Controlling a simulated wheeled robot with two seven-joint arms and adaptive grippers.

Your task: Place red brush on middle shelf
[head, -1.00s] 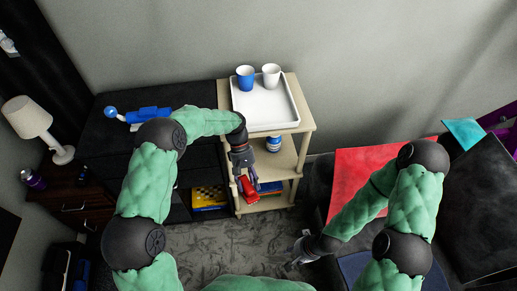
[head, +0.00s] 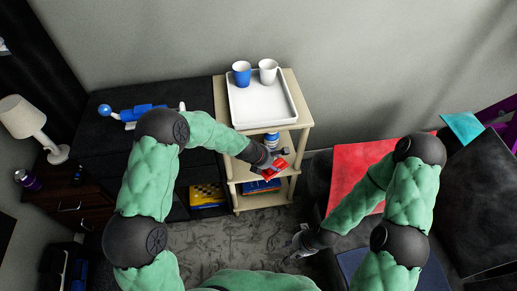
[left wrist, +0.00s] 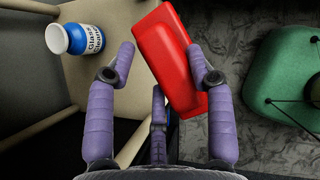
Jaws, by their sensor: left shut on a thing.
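The red brush (head: 277,174) is held in my left gripper (head: 279,164), at the front edge of the wooden shelf unit. In the left wrist view the red brush (left wrist: 176,58) lies tilted between the purple fingers (left wrist: 160,62). Its underside is hidden. The middle shelf (head: 240,171) bears a blue-and-white bottle (head: 271,139), which stands left of the brush in the left wrist view (left wrist: 72,39). I cannot tell whether the brush touches the shelf. My right gripper (head: 299,246) is low over the floor, apart from the shelf; its fingers are too small to judge.
A white tray (head: 262,108) on the top shelf holds a blue cup (head: 241,73) and a white cup (head: 267,70). A blue item (head: 262,186) lies on the bottom shelf. The dark cabinet (head: 100,150) adjoins at left; a red surface (head: 357,174) is at right.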

